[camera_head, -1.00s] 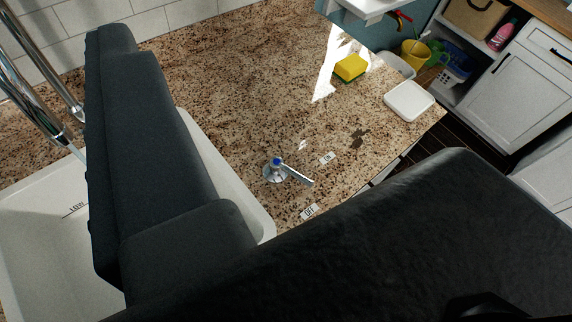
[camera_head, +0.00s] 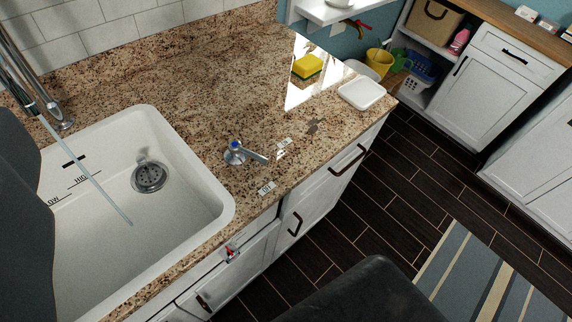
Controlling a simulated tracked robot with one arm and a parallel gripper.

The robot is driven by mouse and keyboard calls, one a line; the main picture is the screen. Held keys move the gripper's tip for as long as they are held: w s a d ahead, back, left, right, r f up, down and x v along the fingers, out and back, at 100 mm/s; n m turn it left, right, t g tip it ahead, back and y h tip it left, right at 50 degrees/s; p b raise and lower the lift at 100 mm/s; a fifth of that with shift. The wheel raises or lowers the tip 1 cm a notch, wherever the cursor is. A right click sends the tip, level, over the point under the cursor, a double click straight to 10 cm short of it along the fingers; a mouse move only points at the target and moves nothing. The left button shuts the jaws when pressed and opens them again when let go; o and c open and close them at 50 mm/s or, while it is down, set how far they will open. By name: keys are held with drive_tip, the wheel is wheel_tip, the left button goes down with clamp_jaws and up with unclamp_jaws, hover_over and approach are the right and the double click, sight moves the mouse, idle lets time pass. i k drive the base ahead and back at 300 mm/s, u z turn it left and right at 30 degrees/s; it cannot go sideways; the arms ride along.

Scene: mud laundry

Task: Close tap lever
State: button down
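The tap lever (camera_head: 254,155) is a chrome handle with a blue cap, standing on the granite counter right of the sink. It points to the lower right, between two small white labels: one (camera_head: 284,143) above it and one (camera_head: 266,188) below it. The lettering is too small to read surely. The chrome faucet (camera_head: 45,105) is at the upper left, and a stream of water (camera_head: 95,185) runs from it into the white sink (camera_head: 190,165). Dark parts of my arm show at the left edge and bottom; my gripper's fingertips cannot be made out.
A yellow-green sponge (camera_head: 307,67) and a white dish (camera_head: 361,93) sit on the counter (camera_head: 180,65) at the right. Cabinet fronts with dark handles (camera_head: 348,160) lie below the counter edge. Dark floor (camera_head: 400,190) and a striped rug (camera_head: 490,275) are at the right.

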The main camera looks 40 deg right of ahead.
sight(235, 148)
drive_tip(key=z, duration=0.45)
drive_tip(key=i, duration=0.85)
drive_tip(key=u, duration=0.1)
